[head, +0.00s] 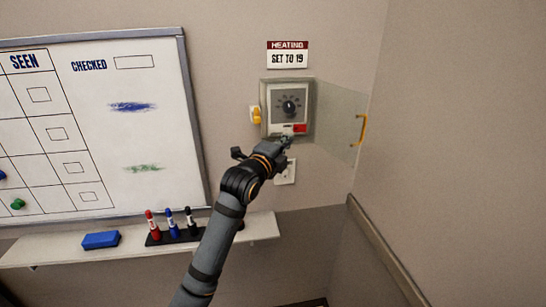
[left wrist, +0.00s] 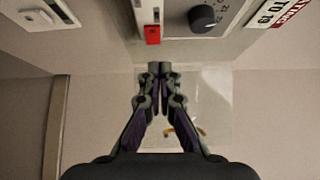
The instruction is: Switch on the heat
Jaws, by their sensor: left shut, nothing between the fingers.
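The heating control (head: 276,124) is a wall box with a black dial (head: 289,106) and a red switch (head: 299,128) at its lower right. Its clear door (head: 335,118) stands open to the right, with a yellow handle (head: 361,130). My left gripper (head: 286,142) is shut and empty at the box's lower edge, just below the red switch. In the left wrist view the shut fingertips (left wrist: 155,68) are near the red switch (left wrist: 153,35), with a small gap in the picture. The dial (left wrist: 203,18) is beside it. My right gripper is not in view.
A sign (head: 287,54) above the box reads "HEATING SET TO 19". A yellow catch (head: 256,115) is left of the box. A white wall plate (head: 286,173) is below. A whiteboard (head: 190,120) and a shelf (head: 257,229) with markers are left; a side wall is right.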

